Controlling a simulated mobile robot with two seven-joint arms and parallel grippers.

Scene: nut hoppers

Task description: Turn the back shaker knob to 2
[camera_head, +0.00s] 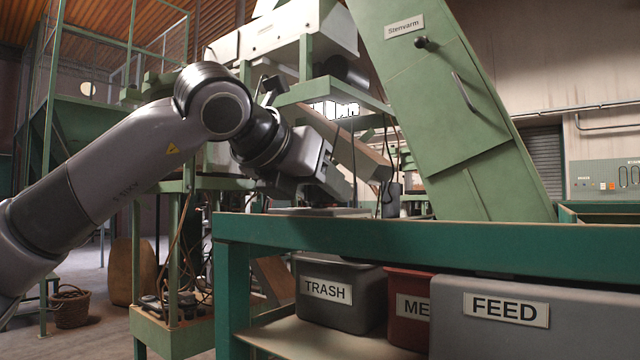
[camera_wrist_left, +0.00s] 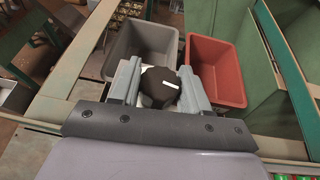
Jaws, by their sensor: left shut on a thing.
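In the head view my left gripper (camera_head: 335,188) reaches down from the left behind the green frame, and I cannot make out the knob there. No scale numbers can be read. My right gripper is not in view.
A green beam (camera_head: 400,237) runs across the front, with a trash bin (camera_head: 340,312), a red bin (camera_head: 408,335) and a feed bin (camera_head: 590,330) below it. A green sloping chute (camera_head: 450,120) stands right of my arm. A control panel (camera_head: 605,180) hangs at the far right.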

